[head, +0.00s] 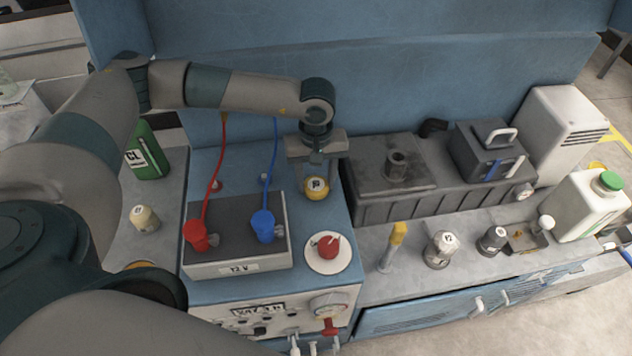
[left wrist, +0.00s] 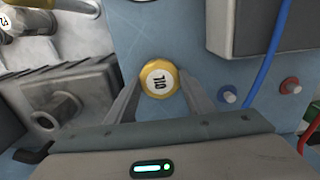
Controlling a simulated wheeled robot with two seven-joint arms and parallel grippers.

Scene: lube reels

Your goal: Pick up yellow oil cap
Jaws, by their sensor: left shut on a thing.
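The yellow oil cap (head: 316,188) is a small round cap with a white label on top. It is at the back right of the blue bench top, behind the red knob. My left gripper (head: 316,178) points down over it, with its fingers shut on the cap. In the left wrist view the yellow oil cap (left wrist: 159,79) sits between the two fingertips of my left gripper (left wrist: 157,88), its label reading "OIL". I cannot tell whether the cap touches the surface below. My right gripper is not in view.
A 12 V battery box (head: 236,268) with red and blue clamps stands left of the cap. A red knob on a white disc (head: 327,266) is in front. A dark engine block (head: 395,190) lies to the right. A green bottle (head: 147,150) stands at left.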

